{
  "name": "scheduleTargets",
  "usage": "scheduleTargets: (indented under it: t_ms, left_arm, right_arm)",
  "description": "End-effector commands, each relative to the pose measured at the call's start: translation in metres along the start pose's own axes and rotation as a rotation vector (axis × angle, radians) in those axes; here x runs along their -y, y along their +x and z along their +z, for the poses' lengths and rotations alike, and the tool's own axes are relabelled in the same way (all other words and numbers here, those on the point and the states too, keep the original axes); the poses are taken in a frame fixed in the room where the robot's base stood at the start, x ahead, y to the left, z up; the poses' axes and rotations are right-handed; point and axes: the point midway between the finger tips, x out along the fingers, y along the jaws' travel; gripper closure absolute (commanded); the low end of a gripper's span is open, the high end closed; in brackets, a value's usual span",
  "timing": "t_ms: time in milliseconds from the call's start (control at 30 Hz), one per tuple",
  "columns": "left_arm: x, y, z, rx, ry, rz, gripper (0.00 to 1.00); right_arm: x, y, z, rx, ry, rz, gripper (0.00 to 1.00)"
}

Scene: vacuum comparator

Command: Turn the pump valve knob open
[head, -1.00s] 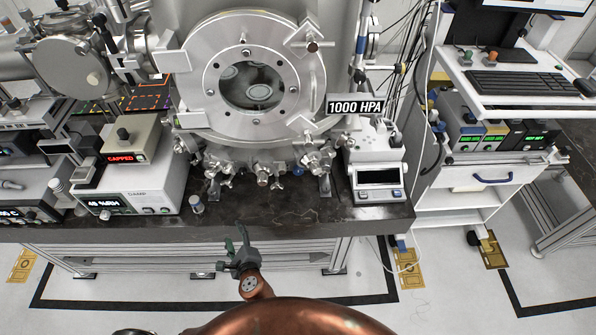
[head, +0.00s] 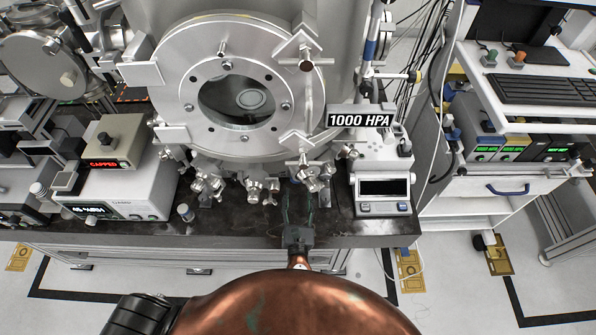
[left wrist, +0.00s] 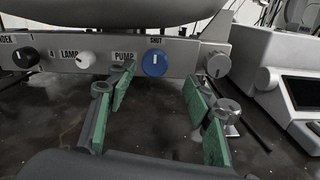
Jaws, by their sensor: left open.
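The blue pump valve knob (left wrist: 155,63) is on the front of a grey panel (left wrist: 110,55), right of the label PUMP. Its white mark points up towards the word SHUT. My left gripper (left wrist: 160,95) is open with green-padded fingers. They are apart from the knob, one on each side of it in the left wrist view, and nothing is between them. In the head view my left gripper (head: 298,193) reaches over the front edge of the dark bench, below the chamber. I cannot make out the knob there. My right gripper is not in view.
On the panel, a white LAMP knob (left wrist: 85,60) and a black INDEX knob (left wrist: 26,57) lie left of the blue knob; a grey knob (left wrist: 218,65) lies right. A gauge unit (head: 383,188) stands right of the gripper on the bench (head: 235,225).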

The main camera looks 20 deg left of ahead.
Motion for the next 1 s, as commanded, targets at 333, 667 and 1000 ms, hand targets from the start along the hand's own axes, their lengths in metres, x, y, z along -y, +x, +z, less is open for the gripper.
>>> scheduleTargets:
  t_ms: [333, 667, 1000]
  left_arm:
    - [-0.011, 0.052, -0.001, -0.002, -0.002, 0.019, 0.53]
    - [-0.010, 0.074, -0.002, -0.003, -0.002, 0.017, 0.53]
    - [-0.009, 0.074, -0.002, -0.003, -0.003, 0.015, 0.62]
  right_arm:
    - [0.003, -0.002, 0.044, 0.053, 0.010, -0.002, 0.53]
    - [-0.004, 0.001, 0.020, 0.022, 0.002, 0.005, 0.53]
    - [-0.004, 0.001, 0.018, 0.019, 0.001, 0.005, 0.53]
